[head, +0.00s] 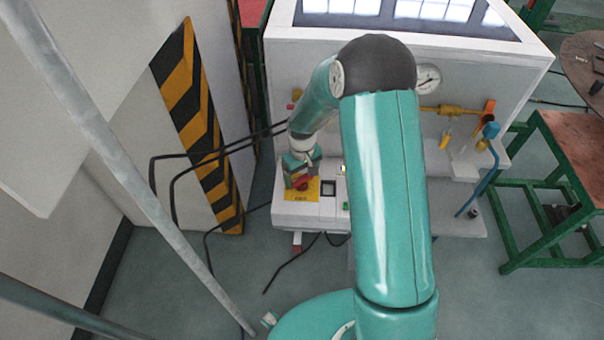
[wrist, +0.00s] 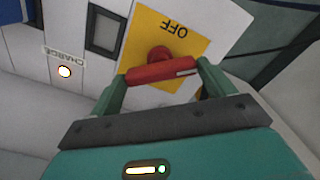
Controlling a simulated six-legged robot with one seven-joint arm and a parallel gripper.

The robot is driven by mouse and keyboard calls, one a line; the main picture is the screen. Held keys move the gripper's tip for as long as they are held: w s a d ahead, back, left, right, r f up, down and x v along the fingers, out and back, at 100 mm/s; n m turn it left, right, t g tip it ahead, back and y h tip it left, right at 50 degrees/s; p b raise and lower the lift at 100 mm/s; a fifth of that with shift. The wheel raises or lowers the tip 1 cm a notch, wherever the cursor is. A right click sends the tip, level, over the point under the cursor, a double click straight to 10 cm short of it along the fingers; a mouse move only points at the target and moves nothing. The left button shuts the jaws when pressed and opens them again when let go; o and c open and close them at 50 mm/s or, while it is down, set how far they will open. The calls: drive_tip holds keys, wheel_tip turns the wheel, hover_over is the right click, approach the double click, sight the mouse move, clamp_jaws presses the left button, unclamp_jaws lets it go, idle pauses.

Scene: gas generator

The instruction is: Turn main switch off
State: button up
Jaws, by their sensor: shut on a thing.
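The main switch is a red rotary handle (wrist: 158,71) on a yellow plate (wrist: 190,44) marked OFF, which reads upside down in the wrist view. My gripper (wrist: 157,78) is shut on the red handle, with one green finger at each end of it. The handle lies nearly straight across the wrist view, slightly tilted. In the head view the red handle (head: 301,184) and yellow plate (head: 313,192) sit at the left end of the white generator's panel, with my gripper (head: 300,178) over them. My wrist partly hides the handle there.
A lit CHARGE lamp (wrist: 64,71) and a dark square window (wrist: 104,30) sit beside the plate. The generator (head: 460,52) carries a gauge (head: 427,79) and yellow pipe fittings (head: 450,110). Black cables (head: 205,160) run left of it. A green-framed table (head: 560,190) stands at right.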

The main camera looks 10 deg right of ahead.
drive_tip(key=n, duration=0.5)
drive_tip(key=shift+w+n, duration=0.1)
drive_tip(key=shift+n, duration=0.3)
drive_tip(key=n, duration=0.4)
drive_tip(key=shift+n, duration=0.3)
drive_tip(key=o, duration=1.3)
drive_tip(key=shift+r, duration=0.1)
wheel_tip(320, 180, up, 12)
